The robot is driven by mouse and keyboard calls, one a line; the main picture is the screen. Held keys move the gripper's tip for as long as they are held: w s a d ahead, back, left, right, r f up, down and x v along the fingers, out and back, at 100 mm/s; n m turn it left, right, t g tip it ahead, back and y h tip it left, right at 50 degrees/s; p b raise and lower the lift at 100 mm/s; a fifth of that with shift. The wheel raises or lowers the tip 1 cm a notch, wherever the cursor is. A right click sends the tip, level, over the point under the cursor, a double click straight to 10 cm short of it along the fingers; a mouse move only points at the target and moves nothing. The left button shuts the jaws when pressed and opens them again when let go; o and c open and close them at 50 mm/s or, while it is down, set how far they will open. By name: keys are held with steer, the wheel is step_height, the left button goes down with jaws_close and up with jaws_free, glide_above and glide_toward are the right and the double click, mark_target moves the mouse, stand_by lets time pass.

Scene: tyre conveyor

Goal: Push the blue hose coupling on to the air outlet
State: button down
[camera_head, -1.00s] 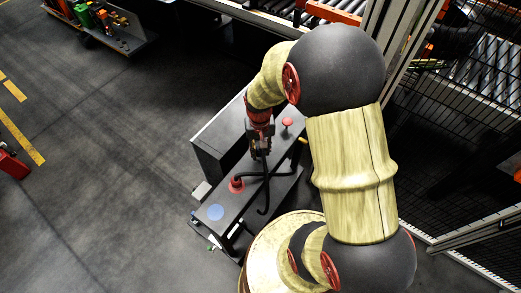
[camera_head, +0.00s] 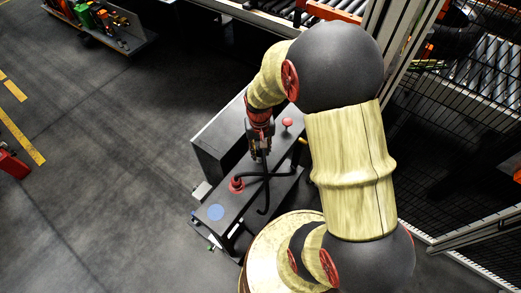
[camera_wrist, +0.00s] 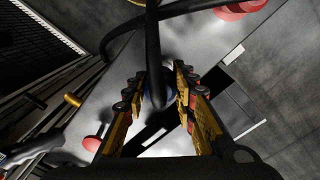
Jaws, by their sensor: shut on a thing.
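My gripper (camera_wrist: 157,88) is shut on the blue hose coupling (camera_wrist: 171,95), which shows as a small blue patch between the fingers in the wrist view. The black hose (camera_wrist: 153,45) runs over the coupling and hides much of it. In the head view my gripper (camera_head: 260,153) points down above the dark bench, and the coupling cannot be made out. A short yellow stub (camera_wrist: 72,100) stands off to the left in the wrist view, apart from the coupling. I cannot tell whether it is the air outlet.
The bench (camera_head: 229,207) carries a red round base (camera_head: 236,184) by the hose, a red knob (camera_head: 287,122) and a flat blue disc (camera_head: 215,212). A mesh fence (camera_head: 440,150) stands at right. Open floor lies at left.

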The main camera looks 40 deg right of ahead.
steer(key=shift+f+b, duration=0.45)
steer(key=shift+f, duration=0.2)
steer(key=c, duration=1.4)
jaws_free()
step_height(320, 180, up, 12)
steer(key=shift+r, duration=0.1)
